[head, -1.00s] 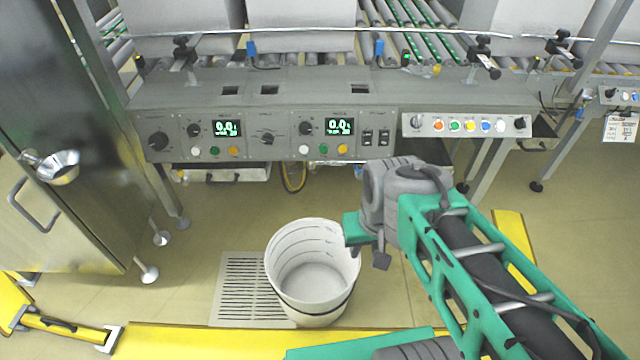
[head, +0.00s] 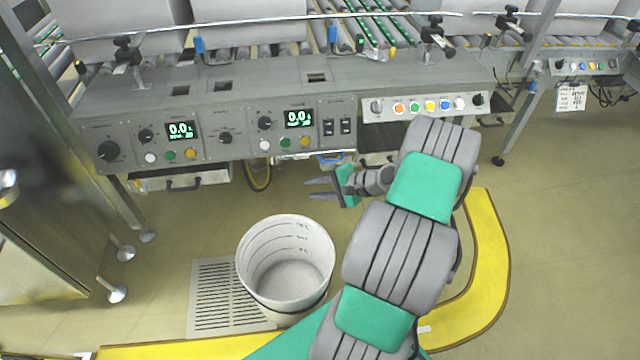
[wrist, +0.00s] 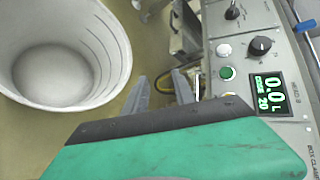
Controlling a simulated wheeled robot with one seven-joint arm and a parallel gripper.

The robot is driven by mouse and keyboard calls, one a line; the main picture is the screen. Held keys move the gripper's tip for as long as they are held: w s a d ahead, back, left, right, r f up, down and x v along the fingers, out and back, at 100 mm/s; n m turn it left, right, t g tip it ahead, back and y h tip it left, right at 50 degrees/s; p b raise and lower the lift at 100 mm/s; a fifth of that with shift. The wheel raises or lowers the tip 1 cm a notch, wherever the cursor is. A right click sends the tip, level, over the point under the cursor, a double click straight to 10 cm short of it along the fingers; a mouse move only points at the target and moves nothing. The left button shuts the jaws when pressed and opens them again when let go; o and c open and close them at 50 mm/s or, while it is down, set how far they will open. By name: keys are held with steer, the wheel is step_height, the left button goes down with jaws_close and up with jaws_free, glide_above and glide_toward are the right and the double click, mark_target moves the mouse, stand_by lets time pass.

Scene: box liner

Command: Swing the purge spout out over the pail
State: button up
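The white pail (head: 262,290) stands upright on the floor, open and empty-looking, with its inside visible. It also fills the upper left of the wrist view (wrist: 115,45). A shiny metal cup-like fitting (head: 7,188), which may be the purge spout, is cut off at the left edge of the head view beside the steel cabinet. It is not in the wrist view. My gripper (head: 318,189) is above and right of the pail, in front of the control panel, pointing left. Its two grey fingers are apart with nothing between them; they also show in the wrist view (wrist: 160,90).
The grey control panel (head: 215,135) with knobs, buttons and displays runs behind my gripper. The steel cabinet (head: 40,190) stands at the left. A slotted floor grate (head: 212,295) lies left of the pail. A yellow floor border (head: 490,260) curves at the right.

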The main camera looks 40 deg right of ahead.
steer(key=s+d+f+m+t+h, duration=0.1)
steer(key=s+d+f+m+t, duration=0.1)
steer(key=s+d+m+t, duration=0.4)
steer(key=w+a+f+g+b, duration=0.1)
steer(key=w+b, duration=0.1)
steer(key=w, duration=0.7)
steer(key=shift+w+a+f+h, duration=0.2)
steer(key=shift+w+f+h, duration=0.1)
steer(key=shift+f+h, duration=0.1)
jaws_close()
steer(key=c, duration=0.6)
jaws_free()
steer(key=shift+c, duration=0.2)
steer(key=o, duration=0.6)
steer(key=shift+o, duration=0.2)
